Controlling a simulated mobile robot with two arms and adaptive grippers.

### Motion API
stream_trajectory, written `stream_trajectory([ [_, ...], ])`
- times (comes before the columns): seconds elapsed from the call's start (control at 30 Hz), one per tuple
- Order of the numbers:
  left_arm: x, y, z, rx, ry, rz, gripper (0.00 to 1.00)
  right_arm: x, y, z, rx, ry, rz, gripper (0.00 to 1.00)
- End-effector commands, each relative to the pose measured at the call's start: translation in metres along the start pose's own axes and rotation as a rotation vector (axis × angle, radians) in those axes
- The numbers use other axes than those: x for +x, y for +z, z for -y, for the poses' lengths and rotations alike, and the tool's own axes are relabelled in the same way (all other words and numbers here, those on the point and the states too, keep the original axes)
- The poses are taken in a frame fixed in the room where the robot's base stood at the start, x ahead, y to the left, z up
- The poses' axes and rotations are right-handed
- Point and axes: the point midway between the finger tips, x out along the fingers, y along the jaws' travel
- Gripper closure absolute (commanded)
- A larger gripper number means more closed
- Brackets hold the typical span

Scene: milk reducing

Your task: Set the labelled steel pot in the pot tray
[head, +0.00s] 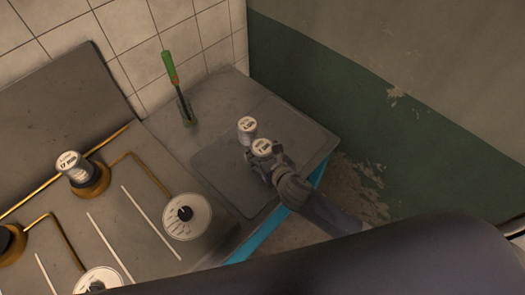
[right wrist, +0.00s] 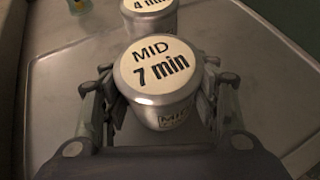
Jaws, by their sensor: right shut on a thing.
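A small steel pot (right wrist: 158,80) with a white lid label reading "MID 7 min" is between the fingers of my right gripper (right wrist: 160,108), which is shut on it. In the head view this pot (head: 262,147) is over the grey pot tray (head: 225,182) on the side counter. Whether its base touches the tray cannot be told. A second labelled pot (head: 247,126) stands on the tray just behind it; its lid, reading "4 min", is cut off at the top of the right wrist view (right wrist: 150,8). My left gripper is not in view.
A third labelled pot (head: 74,166) sits on a brass burner of the stove at left. Round white dials (head: 187,216) are on the stove front. A green-handled tool (head: 170,68) stands in a holder at the back of the counter. The tray's left part is clear.

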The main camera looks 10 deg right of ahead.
Motion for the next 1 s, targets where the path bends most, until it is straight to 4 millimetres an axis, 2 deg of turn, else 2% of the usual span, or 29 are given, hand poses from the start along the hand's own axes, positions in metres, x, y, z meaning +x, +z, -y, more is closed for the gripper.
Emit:
stream_trajectory([
  [0.2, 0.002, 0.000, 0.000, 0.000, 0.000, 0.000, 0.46, 0.001, -0.002, 0.000, -0.001, 0.000, 0.001, 0.76],
  [0.23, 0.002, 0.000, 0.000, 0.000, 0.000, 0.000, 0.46, 0.001, -0.003, 0.000, -0.001, -0.001, 0.000, 0.43],
  [0.3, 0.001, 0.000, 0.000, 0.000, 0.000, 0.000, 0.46, 0.001, -0.002, 0.000, 0.000, -0.001, 0.000, 0.27],
  [0.33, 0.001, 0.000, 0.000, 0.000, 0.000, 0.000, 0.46, 0.001, -0.002, 0.000, 0.000, -0.001, 0.000, 0.25],
  [0.77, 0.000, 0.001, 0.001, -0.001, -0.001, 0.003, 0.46, -0.003, 0.000, 0.000, -0.001, -0.001, -0.001, 0.25],
  [0.87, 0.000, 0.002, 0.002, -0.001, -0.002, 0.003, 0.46, -0.013, -0.001, 0.001, -0.002, -0.001, -0.002, 0.25],
  [1.0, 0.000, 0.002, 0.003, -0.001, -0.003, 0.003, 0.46, -0.036, -0.001, 0.000, -0.003, 0.000, -0.001, 0.25],
])
